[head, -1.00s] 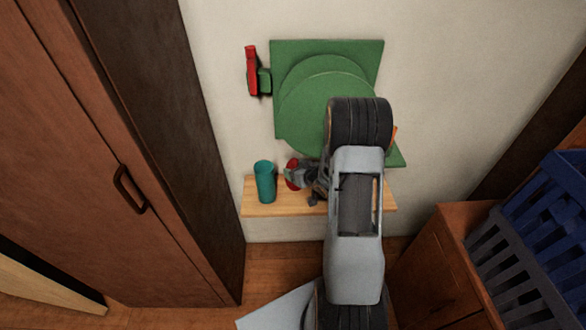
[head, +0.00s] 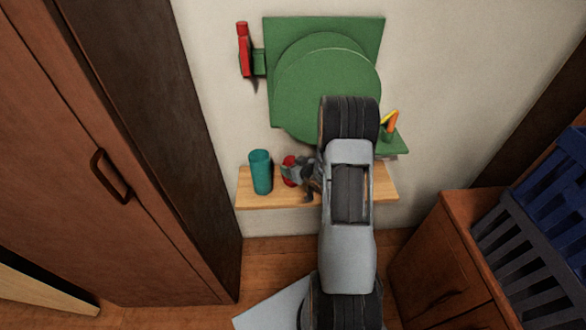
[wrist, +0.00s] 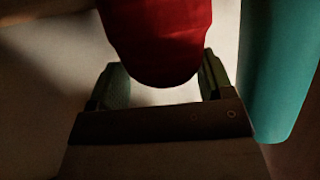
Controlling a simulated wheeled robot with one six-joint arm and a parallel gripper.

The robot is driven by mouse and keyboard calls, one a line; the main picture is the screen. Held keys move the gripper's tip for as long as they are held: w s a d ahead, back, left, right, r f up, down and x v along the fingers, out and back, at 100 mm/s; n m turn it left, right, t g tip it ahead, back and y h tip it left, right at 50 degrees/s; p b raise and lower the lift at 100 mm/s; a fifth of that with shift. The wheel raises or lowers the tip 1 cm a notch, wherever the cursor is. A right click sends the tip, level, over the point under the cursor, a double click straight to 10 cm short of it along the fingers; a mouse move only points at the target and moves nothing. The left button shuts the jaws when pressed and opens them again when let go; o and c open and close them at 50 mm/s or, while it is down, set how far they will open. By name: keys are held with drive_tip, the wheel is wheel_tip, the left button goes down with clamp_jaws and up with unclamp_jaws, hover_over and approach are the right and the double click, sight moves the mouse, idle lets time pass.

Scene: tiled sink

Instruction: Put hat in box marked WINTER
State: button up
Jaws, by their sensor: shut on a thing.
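My gripper (head: 291,170) is over the wooden shelf, just right of a teal cup (head: 260,172). It is shut on a red thing (head: 287,174), partly hidden by the gripper in the head view. In the wrist view the red thing (wrist: 160,35) is smooth with a rounded end and sits between my two fingers. The teal cup (wrist: 282,70) stands close on the right there. I cannot tell a hat in these frames, and no box marked WINTER shows.
The shelf (head: 250,202) is against the wall below a green panel (head: 275,28) with round green discs. A red-handled hammer (head: 243,42) hangs on its left, an orange and yellow thing (head: 390,122) on its right. A grey crate (head: 525,255) and blue crate (head: 555,190) are right.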

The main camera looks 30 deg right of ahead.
drive_tip(key=o, duration=1)
drive_tip(key=shift+c, duration=0.2)
